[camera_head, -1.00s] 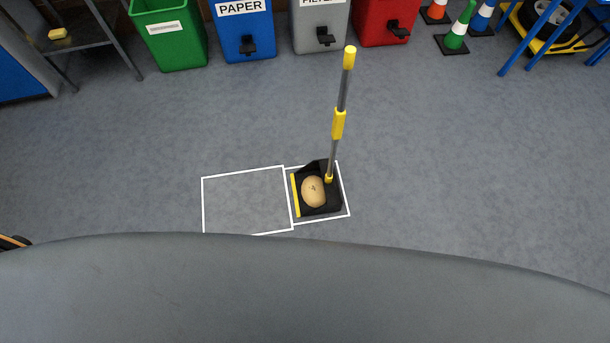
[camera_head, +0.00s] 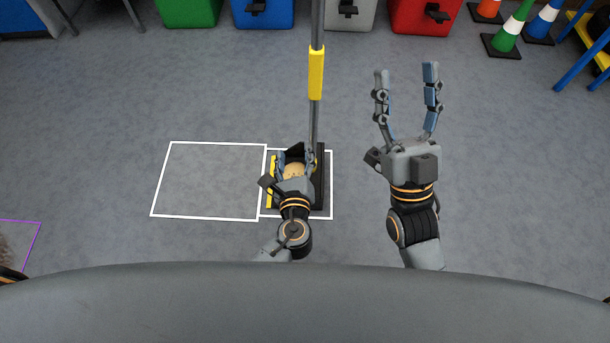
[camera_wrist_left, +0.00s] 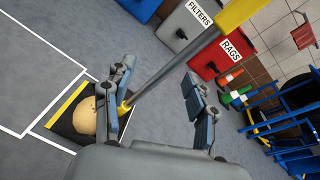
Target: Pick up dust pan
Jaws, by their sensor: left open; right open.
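The dust pan (camera_head: 322,185) is black with a yellow front lip and sits flat on the floor inside a small white outline. Its grey pole stands up, with a yellow sleeve (camera_head: 316,75); the top is cut off in the head view. A round tan object (camera_head: 293,170) lies in the pan. My left gripper (camera_head: 295,157) is open and, in the head view, hides part of the pan. In the left wrist view its fingers (camera_wrist_left: 160,72) are apart and the pole passes between them; contact cannot be told. My right gripper (camera_head: 406,69) is open and empty, right of the pole.
A larger empty white outline (camera_head: 210,217) is left of the pan. Bins line the back, including a blue bin (camera_head: 262,12) and a red bin (camera_head: 422,15). Cones, including a green one (camera_head: 510,30), stand at the back right. The floor between is clear.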

